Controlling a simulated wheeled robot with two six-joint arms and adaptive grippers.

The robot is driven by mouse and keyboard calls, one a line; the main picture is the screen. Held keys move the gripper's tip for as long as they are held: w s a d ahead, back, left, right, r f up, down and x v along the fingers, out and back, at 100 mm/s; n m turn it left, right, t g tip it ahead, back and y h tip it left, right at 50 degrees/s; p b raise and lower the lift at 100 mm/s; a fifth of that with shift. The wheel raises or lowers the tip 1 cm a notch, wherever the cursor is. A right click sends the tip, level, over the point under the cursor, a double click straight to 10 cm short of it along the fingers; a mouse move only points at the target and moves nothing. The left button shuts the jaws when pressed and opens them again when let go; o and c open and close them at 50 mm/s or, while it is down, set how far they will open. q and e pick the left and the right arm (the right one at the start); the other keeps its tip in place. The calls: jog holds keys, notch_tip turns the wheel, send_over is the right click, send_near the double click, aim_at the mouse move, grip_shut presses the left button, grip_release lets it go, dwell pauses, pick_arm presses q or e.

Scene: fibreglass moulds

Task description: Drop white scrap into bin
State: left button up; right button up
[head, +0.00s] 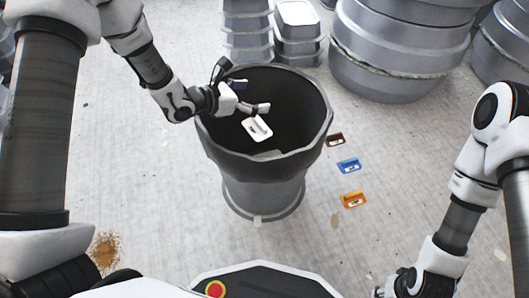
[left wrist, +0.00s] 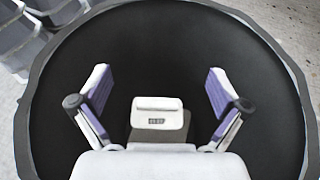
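The white scrap (head: 257,128) is a small flat piece with a raised grip, inside the mouth outline of the dark grey bin (head: 265,190). My left gripper (head: 251,97) is over the bin's opening with its fingers spread. In the left wrist view the scrap (left wrist: 157,104) shows between the open fingers (left wrist: 160,88), with a clear gap on both sides, against the bin's black inside. It appears unheld, just below the fingertips; its exact height is unclear. My right gripper (head: 400,287) is low at the bottom right, partly cut off, its fingers unclear.
Brown (head: 336,139), blue (head: 348,165) and orange (head: 353,198) pieces lie on the floor right of the bin. Large grey moulds (head: 400,45) stand behind right, and stacked grey containers (head: 298,45) stand behind the bin. A pale patch (head: 268,155) shows inside the bin.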

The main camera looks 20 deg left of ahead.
pick_arm(q)
jog(key=v, duration=1.2)
jog(key=shift+a, duration=0.1)
